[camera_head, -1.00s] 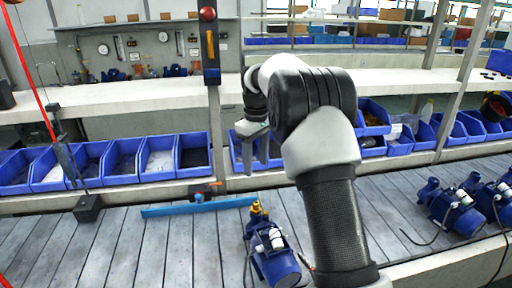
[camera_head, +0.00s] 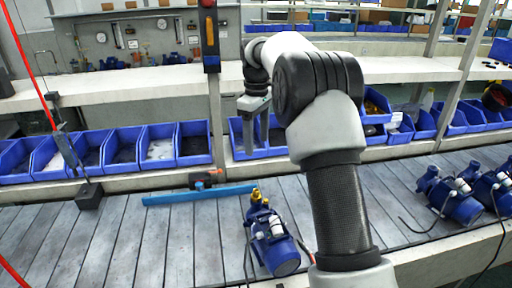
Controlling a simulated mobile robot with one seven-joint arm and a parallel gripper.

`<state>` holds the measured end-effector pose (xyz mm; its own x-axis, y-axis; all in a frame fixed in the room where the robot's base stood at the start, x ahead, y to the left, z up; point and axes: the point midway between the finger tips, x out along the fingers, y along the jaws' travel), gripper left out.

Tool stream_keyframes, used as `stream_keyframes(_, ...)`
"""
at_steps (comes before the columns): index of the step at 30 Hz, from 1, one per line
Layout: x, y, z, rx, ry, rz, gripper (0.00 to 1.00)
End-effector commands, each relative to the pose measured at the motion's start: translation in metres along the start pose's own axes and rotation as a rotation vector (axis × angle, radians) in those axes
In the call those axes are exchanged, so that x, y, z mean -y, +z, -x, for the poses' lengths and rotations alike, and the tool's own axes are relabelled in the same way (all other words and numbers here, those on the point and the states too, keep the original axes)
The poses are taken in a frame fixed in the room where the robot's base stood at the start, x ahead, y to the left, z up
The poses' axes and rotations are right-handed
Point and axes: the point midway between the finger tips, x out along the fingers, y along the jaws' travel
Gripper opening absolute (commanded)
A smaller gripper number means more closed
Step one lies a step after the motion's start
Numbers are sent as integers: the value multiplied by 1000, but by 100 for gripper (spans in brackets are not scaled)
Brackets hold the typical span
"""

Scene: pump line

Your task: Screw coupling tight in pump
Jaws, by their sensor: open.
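A blue pump (camera_head: 270,242) stands on the grey slatted line in front of my arm. A brass-yellow coupling (camera_head: 256,196) sits at the top of this pump; whether it is tight cannot be seen. My gripper (camera_head: 256,150) hangs above and behind the pump, in front of the blue bins, with its fingers pointing down. It is open, holds nothing and is apart from the coupling.
More blue pumps (camera_head: 452,200) with loose black cables stand on the line at the right. A blue bar (camera_head: 200,194) lies behind the pump. Blue bins (camera_head: 160,146) line the back edge. An upright post (camera_head: 213,90) stands left of my gripper. The line's left part is mostly clear.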

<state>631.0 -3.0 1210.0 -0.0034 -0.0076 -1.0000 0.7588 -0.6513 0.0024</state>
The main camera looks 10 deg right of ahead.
Motion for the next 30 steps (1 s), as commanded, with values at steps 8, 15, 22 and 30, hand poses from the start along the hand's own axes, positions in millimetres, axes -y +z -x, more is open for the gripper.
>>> stream_keyframes(8, 0, 2, -103, 3, -9, 690, 62)
stream_keyframes(15, 4, -3, -127, -9, 3, 907, 62)
stream_keyframes(22, 4, -2, -136, -9, 3, 904, 62)
stream_keyframes(30, 4, -3, -155, -9, 3, 903, 62)
